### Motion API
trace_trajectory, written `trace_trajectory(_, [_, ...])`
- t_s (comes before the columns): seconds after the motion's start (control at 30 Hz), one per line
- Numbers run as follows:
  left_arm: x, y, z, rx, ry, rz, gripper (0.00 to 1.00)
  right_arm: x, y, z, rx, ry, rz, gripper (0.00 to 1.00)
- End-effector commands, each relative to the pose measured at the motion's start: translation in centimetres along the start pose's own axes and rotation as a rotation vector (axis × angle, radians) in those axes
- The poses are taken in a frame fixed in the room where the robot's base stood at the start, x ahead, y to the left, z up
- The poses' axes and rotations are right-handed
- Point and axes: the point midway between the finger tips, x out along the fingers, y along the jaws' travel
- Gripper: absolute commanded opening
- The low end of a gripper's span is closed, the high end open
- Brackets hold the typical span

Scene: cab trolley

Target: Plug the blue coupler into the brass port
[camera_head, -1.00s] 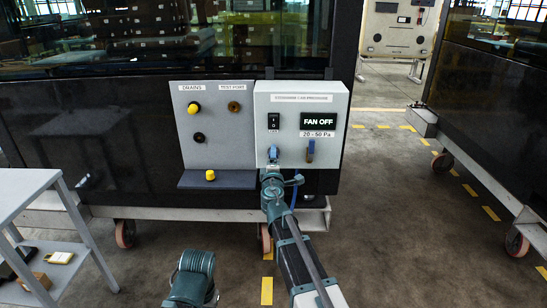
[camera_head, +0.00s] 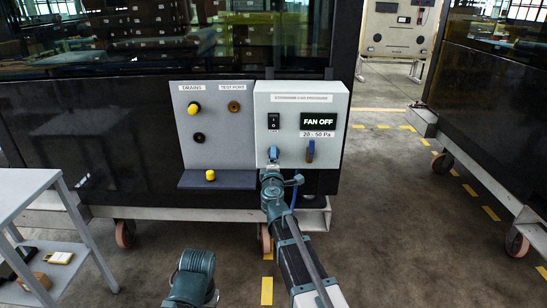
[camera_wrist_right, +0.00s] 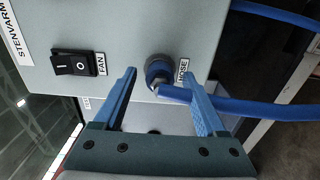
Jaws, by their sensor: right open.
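The blue coupler (camera_wrist_right: 159,70) is a round blue fitting beside the HOSE label, with a blue hose (camera_wrist_right: 240,107) running off to the right in the right wrist view. My right gripper (camera_wrist_right: 166,95) is open, its two blue fingers on either side of the fitting, apart from it. In the head view my right gripper (camera_head: 272,155) is at the lower left of the control box and hides the fitting. The brass port (camera_head: 234,106) is under the TEST PORT label on the grey panel, with nothing in it. My left gripper is out of view.
The control box (camera_head: 335,95) has a fan switch (camera_head: 273,121) and a FAN OFF display. Another blue part (camera_head: 310,151) is on its front. The panel (camera_head: 218,150) has yellow caps and a ledge (camera_head: 225,180). A grey cart (camera_head: 25,190) stands at left.

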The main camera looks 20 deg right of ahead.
Motion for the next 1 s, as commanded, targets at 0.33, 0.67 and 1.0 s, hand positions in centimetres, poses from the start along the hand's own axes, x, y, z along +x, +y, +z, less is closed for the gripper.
trace_trajectory(0.33, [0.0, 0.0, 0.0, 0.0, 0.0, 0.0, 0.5, 0.0, 0.0, 0.0, 0.0, 0.0, 0.0, 0.22])
trace_trajectory(0.67, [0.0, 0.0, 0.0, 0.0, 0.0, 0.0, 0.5, 0.0, 0.0, 0.0, 0.0, 0.0, 0.0, 0.0])
trace_trajectory(1.0, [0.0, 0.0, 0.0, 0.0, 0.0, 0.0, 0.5, -0.49, 0.0, 0.02, 0.0, 0.0, 0.0, 0.0])
